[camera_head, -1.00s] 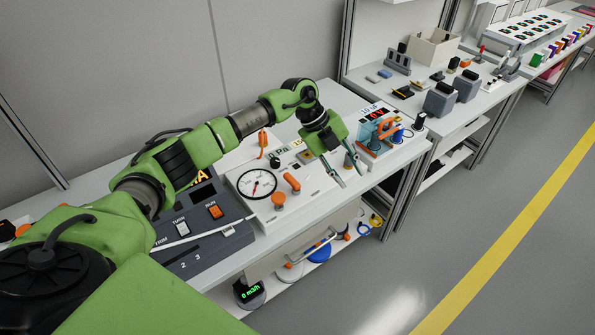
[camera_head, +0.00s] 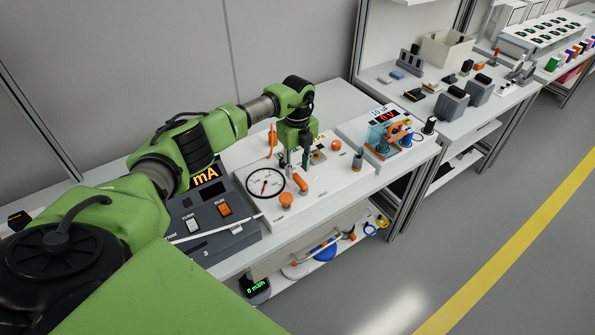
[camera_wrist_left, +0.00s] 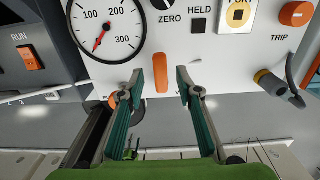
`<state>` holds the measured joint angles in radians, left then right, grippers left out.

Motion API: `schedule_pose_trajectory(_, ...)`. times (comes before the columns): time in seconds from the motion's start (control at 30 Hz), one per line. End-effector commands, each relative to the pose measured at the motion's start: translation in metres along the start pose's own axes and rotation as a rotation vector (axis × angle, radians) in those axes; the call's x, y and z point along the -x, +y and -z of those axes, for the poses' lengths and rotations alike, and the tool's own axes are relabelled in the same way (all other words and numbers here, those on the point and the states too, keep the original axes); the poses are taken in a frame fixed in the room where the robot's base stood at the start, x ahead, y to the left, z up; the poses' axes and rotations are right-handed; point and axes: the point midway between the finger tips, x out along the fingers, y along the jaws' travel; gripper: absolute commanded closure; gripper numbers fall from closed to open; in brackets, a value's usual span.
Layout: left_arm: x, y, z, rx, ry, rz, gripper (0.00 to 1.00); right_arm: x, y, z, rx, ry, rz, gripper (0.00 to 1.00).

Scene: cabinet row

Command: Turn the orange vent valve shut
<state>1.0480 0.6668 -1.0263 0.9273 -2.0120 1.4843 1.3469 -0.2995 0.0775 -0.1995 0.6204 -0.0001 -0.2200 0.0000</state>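The orange vent valve handle (camera_head: 300,182) sits on the white panel (camera_head: 330,182), right of the round gauge. In the left wrist view the handle (camera_wrist_left: 161,74) is a stubby orange bar, upright in the picture; its label is mostly hidden. My left gripper (camera_head: 295,166) points down over the panel just behind the handle in the head view. In the left wrist view my left gripper (camera_wrist_left: 160,78) is open, with one finger on each side of the handle and gaps between. Contact does not show. My right gripper is not in view.
The gauge (camera_head: 265,183) and an orange pump knob (camera_head: 286,200) are close on the left. An orange trip knob (camera_head: 336,145) and a dark-capped post (camera_head: 357,161) stand to the right. A grey mA box (camera_head: 215,225) adjoins the panel's left side.

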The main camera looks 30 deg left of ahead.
Motion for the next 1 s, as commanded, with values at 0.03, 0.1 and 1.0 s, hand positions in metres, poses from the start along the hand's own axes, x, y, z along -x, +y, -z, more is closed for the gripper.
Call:
schedule_pose_trajectory(0.03, -0.008, 0.001, 0.001, 0.001, 0.001, -0.002, 0.68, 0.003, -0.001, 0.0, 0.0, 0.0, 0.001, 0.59)
schedule_pose_trajectory(0.1, -0.018, 0.0, 0.001, 0.001, 0.002, -0.001, 0.68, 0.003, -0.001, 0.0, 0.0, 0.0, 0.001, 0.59)
schedule_pose_trajectory(1.0, -0.034, -0.001, 0.0, -0.008, 0.0, 0.002, 1.0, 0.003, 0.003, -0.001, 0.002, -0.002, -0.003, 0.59)
